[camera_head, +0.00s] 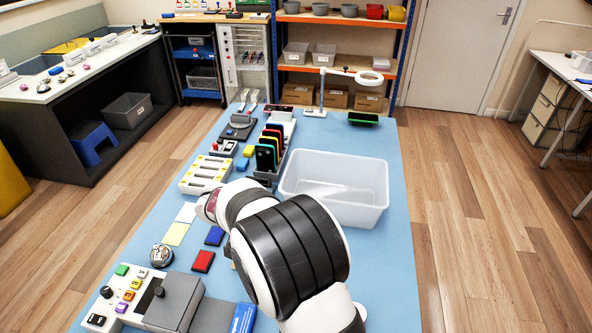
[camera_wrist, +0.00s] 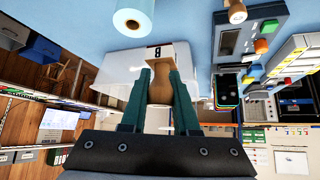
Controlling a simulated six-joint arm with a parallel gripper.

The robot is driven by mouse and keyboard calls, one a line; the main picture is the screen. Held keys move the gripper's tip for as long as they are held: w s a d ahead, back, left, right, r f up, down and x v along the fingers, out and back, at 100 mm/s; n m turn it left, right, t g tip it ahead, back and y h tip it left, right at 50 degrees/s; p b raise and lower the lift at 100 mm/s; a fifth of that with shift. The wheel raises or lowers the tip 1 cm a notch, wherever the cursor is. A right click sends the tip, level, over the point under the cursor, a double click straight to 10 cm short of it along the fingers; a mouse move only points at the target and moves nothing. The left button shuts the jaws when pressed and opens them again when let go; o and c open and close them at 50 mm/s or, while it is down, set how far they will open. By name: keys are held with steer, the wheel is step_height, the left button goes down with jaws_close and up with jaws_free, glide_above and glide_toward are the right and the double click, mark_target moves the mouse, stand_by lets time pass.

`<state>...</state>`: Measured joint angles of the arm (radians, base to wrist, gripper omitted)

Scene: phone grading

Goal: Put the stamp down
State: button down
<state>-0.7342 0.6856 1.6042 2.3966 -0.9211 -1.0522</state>
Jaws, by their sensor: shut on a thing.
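In the wrist view the teal fingers of my gripper (camera_wrist: 160,74) are shut on a wooden stamp (camera_wrist: 160,92). In the head view my arm hides the gripper and the stamp. On the blue table lie a red pad (camera_head: 203,261) and a blue pad (camera_head: 214,236), left of my arm.
A translucent bin (camera_head: 372,214) stands right of my arm, with a phone rack (camera_head: 266,158) behind. Yellow (camera_head: 176,234) and white paper pieces lie left. A button panel (camera_head: 125,290) stands front left. A white roll (camera_wrist: 132,18) and another wooden-handled piece (camera_wrist: 237,12) show in the wrist view.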

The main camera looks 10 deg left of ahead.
steer(key=a+f, duration=0.1)
steer(key=f, duration=0.3)
steer(key=a+f, duration=0.1)
steer(key=f, duration=0.4)
steer(key=a+f, duration=0.1)
steer(key=f, duration=0.3)
steer(key=shift+s+a+f, duration=0.2)
steer(key=shift+s+f, duration=0.1)
steer(key=shift+f, duration=0.05)
steer(key=shift+f, duration=0.1)
steer(key=c, duration=0.7)
jaws_free()
steer(key=shift+o, duration=0.2)
